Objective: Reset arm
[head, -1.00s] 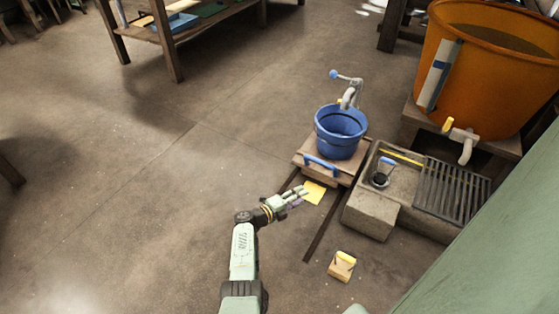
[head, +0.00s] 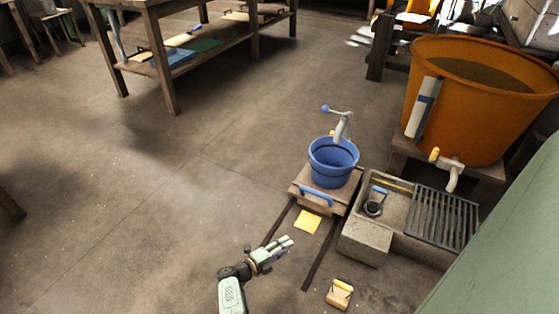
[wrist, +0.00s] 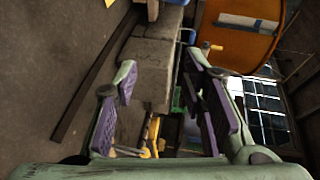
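My gripper (head: 285,248) is in the lower middle of the head view, at the end of my pale green arm. It is in front of a wooden block with a blue handle (head: 316,196), apart from it. In the wrist view, the two purple-padded fingers of my gripper (wrist: 165,95) stand wide apart with nothing held between them. Beyond the fingers are the grey stone sink and the orange tub.
A blue bucket (head: 333,163) stands on the wooden sled on dark rails. A yellow sheet (head: 307,222) lies on the floor. A stone sink with grate (head: 440,208) and orange tub (head: 470,110) stand right. A small wooden block (head: 339,295) lies in front.

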